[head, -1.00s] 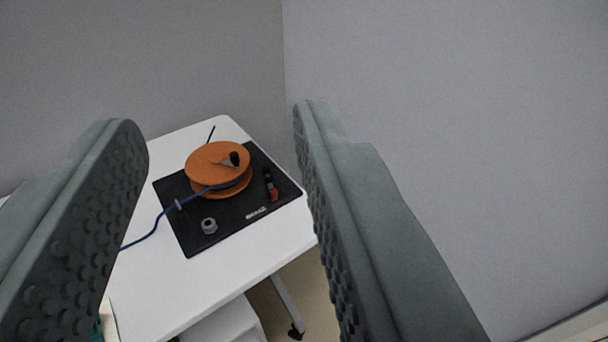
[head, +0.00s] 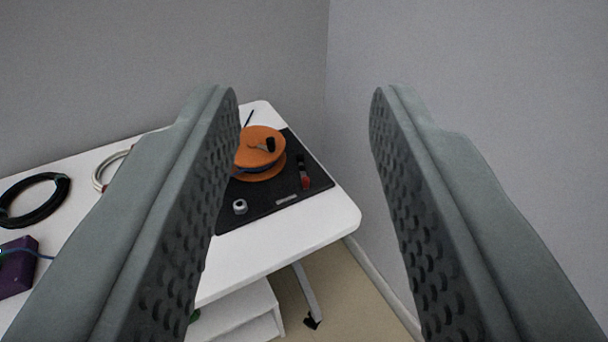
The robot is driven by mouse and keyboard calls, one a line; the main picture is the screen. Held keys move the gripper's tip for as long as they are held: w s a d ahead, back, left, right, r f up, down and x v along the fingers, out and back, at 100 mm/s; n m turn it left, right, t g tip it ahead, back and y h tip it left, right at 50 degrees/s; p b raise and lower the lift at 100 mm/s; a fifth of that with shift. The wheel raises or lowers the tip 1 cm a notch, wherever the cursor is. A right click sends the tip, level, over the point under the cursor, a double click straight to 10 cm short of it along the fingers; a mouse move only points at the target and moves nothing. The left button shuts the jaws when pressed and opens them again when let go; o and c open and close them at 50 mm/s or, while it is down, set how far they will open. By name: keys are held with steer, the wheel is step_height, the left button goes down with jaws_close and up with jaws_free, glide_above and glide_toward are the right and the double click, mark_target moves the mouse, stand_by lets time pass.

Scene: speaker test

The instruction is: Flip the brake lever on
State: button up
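The brake lever (head: 305,181) is a small black part with a red end. It sits on the right side of a black base plate (head: 262,204), beside an orange cable reel (head: 266,144) with a dark crank knob. The plate lies on a white table (head: 335,213) near its right corner. My gripper (head: 305,95) is wide open and empty, its two grey fingers framing the reel and lever from a distance. The left finger hides the plate's left edge. The lever's exact position is too small to tell.
A grey round fitting (head: 240,206) stands on the plate's front left. A black cable coil (head: 33,200), a pale coil (head: 107,172) and a purple box (head: 17,268) lie on the table at left. Walls stand behind and to the right. A white shelf unit (head: 240,318) is below.

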steer(key=shift+w, duration=0.1)
steer(key=c, duration=0.3)
steer(key=shift+w+a+f, duration=0.1)
steer(key=shift+w+f, duration=0.05)
steer(key=shift+w, duration=0.1)
steer(key=c, duration=0.4)
steer(key=w+a+f+n+g, duration=0.2)
steer(key=w+f+n+g, duration=0.2)
steer(key=w+n, duration=0.2)
steer(key=shift+w+f+n, duration=0.3)
steer(key=shift+w+f, duration=0.05)
steer(key=shift+w, duration=0.75)
steer(key=w+a+f+n+g+h, duration=0.2)
steer(key=w+f+n+g, duration=0.3)
steer(key=w+f+n, duration=0.3)
steer(key=w+a+f+n+g+h, duration=0.1)
steer(key=w+a+f+n+g, duration=0.3)
steer(key=w+f+n+g, duration=0.2)
steer(key=shift+w+a+f+n+h, duration=0.4)
steer(key=shift+w+f+n, duration=0.9)
steer(key=shift+f+n, duration=0.6)
